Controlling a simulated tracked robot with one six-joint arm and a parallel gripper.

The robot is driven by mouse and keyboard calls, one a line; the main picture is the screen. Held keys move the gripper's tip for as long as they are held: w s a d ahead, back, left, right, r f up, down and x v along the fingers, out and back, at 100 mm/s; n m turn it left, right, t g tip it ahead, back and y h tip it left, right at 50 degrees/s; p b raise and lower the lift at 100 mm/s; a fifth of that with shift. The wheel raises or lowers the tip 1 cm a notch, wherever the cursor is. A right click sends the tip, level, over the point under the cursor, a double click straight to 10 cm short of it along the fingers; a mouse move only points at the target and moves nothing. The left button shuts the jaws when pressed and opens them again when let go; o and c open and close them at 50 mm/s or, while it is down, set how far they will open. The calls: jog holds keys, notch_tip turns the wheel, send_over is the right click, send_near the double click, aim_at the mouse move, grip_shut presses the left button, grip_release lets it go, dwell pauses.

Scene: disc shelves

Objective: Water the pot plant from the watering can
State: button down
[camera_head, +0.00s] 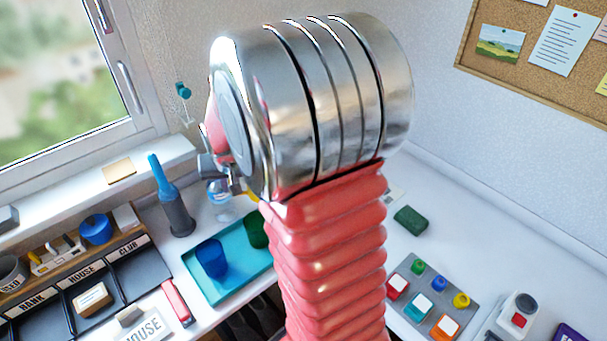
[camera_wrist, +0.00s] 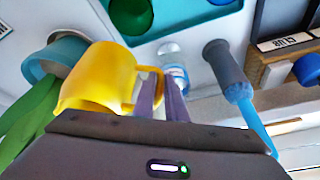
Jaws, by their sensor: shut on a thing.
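The yellow watering can (camera_wrist: 100,80) fills the left middle of the wrist view. My gripper (camera_wrist: 162,95) is shut on its handle, with a purple finger on either side. In the head view only a small yellow piece (camera_head: 253,196) shows beside my arm, which hides the rest. The pot plant has a teal pot (camera_wrist: 66,54) and long green leaves (camera_wrist: 28,118). It shows just left of the can in the wrist view, partly covered by it. I cannot tell whether they touch, and no water is visible. The plant is hidden in the head view.
A teal tray (camera_head: 225,292) holds a blue cup (camera_head: 211,258) and a green cup (camera_head: 257,230). Labelled black bins (camera_head: 145,268) are at left. A button panel (camera_head: 430,297) and green block (camera_head: 410,220) are at right.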

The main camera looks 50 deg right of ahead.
jog(key=s+d+r+m+t+y+p, duration=0.1)
jog(key=s+d+r+t+y+p, duration=0.1)
jog(key=d+r+y, duration=0.4)
jog(key=shift+d+r+m+t+y, duration=0.15)
jog(key=shift+d+m+t+y, duration=0.25)
jog(key=shift+d, duration=0.45)
jog(key=shift+s+d+r+m+t+y+p, duration=0.1)
jog(key=shift+s+d+m+t+y+p, duration=0.1)
jog(key=shift+d+y+p, duration=0.35)
jog(key=shift+s+d+r+m+t+y+p, duration=0.1)
jog(key=shift+s+d+t+y+p, duration=0.2)
jog(key=shift+p, duration=0.4)
jog(key=shift+w+d+r+y+p, duration=0.1)
jog(key=shift+r+y+p, duration=0.3)
jog(key=shift+p, duration=1)
jog(key=shift+d+r+y, duration=0.25)
jog(key=shift+d, duration=0.05)
dwell(1.1)
